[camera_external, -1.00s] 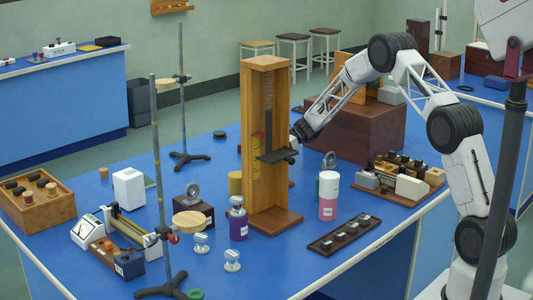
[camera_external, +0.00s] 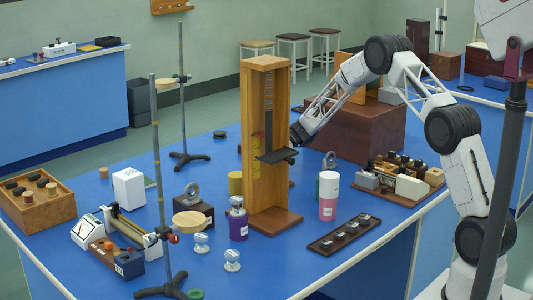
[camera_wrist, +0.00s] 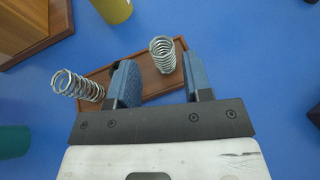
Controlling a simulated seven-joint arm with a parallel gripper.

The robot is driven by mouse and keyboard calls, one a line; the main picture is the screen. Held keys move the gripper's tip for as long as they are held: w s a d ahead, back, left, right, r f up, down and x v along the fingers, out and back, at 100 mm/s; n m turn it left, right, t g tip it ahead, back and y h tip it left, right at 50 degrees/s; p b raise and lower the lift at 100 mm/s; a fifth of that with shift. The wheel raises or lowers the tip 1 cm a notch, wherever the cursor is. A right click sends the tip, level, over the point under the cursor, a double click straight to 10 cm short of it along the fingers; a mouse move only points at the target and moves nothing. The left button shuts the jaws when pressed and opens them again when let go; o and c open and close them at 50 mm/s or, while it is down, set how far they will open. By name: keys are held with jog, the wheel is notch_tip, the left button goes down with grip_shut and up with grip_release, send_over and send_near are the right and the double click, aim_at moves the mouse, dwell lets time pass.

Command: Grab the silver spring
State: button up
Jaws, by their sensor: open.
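Two silver coil springs show in the wrist view. One spring (camera_wrist: 163,54) stands near the far edge of a brown tray (camera_wrist: 152,84), just beyond the gap between my fingers. The other spring (camera_wrist: 77,85) leans outward at the tray's left end, outside my left finger. My gripper (camera_wrist: 160,75) is open, with blue pads apart and nothing visibly held. In the external view the wooden stand hides my fingers, and I cannot make out the springs.
A tall wooden stand (camera_external: 266,150) rises in front of my gripper in the external view. A purple bottle (camera_external: 238,220) and a pink-and-white bottle (camera_external: 328,195) flank it. In the wrist view a yellow cylinder (camera_wrist: 115,10) and a green one (camera_wrist: 14,140) are near the tray.

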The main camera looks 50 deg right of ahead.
jog(key=shift+x, duration=2.55)
jog(key=shift+c, duration=0.2)
jog(key=c, duration=0.6)
jog(key=shift+c, duration=0.2)
jog(key=shift+r, duration=0.15)
notch_tip(320, 180, up, 10)
jog(key=shift+f, duration=0.15)
